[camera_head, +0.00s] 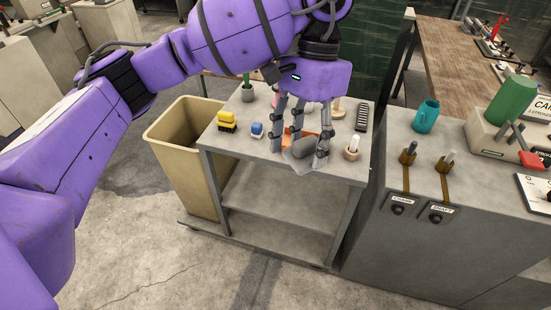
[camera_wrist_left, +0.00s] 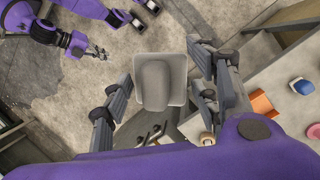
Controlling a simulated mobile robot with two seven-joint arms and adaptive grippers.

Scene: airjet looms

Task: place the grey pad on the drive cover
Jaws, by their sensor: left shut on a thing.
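The grey pad (camera_head: 300,158) is between the fingers of my left gripper (camera_head: 303,150), above the front part of the trolley top. The gripper is shut on it. In the left wrist view the pad (camera_wrist_left: 155,83) shows as a pale square plate with a darker rounded block on it, between the finger pairs of the left gripper (camera_wrist_left: 160,92). The grey cabinet (camera_head: 375,215) to the right may be the drive cover; I cannot tell for sure. My right gripper (camera_wrist_left: 97,52) shows small in the left wrist view, away from the pad; its opening is unclear.
The trolley (camera_head: 225,140) carries a yellow-black block (camera_head: 227,122), a blue-white item (camera_head: 257,130) and an orange piece (camera_head: 290,138). A beige bin (camera_head: 185,150) stands left. On the cabinet are a teal mug (camera_head: 427,116), two upright handles and a green cylinder (camera_head: 511,99).

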